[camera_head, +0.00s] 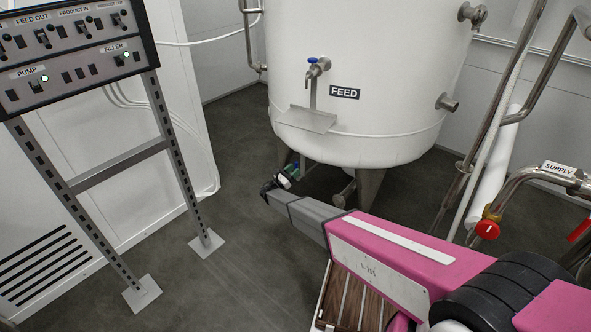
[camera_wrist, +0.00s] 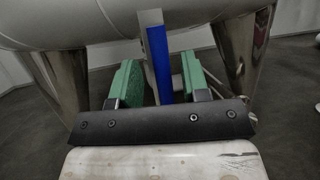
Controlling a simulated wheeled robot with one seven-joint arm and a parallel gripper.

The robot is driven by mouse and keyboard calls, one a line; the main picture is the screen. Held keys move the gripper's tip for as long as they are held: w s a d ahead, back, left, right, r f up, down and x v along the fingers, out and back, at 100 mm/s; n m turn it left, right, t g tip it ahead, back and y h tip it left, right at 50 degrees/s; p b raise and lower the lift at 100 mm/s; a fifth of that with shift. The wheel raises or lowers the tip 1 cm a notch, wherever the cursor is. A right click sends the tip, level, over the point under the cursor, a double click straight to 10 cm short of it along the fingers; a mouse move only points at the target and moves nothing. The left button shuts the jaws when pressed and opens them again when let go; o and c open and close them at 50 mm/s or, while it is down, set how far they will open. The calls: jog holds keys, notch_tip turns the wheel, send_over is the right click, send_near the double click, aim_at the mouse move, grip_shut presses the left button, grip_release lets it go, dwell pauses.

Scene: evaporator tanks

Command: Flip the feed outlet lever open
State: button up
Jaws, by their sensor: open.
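My gripper (camera_wrist: 160,80) is open, with its two green finger pads apart. In the wrist view a blue lever (camera_wrist: 159,60) with a pale metal edge stands upright between the pads, with a visible gap on each side. I cannot tell how deep between the pads it lies. In the head view my gripper (camera_head: 291,173) is low, under the front of the white FEED tank (camera_head: 400,95). The outlet lever cannot be made out there.
A small tap with a blue handle (camera_head: 312,61) sits above a drip shelf (camera_head: 307,119) on the tank front. Tank legs (camera_head: 371,187) stand close to my gripper. A switch panel (camera_head: 75,50) on a metal frame is at left; SUPPLY piping (camera_head: 555,170) is at right.

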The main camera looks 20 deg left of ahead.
jog(key=v, duration=0.9)
jog(key=shift+r, duration=0.1)
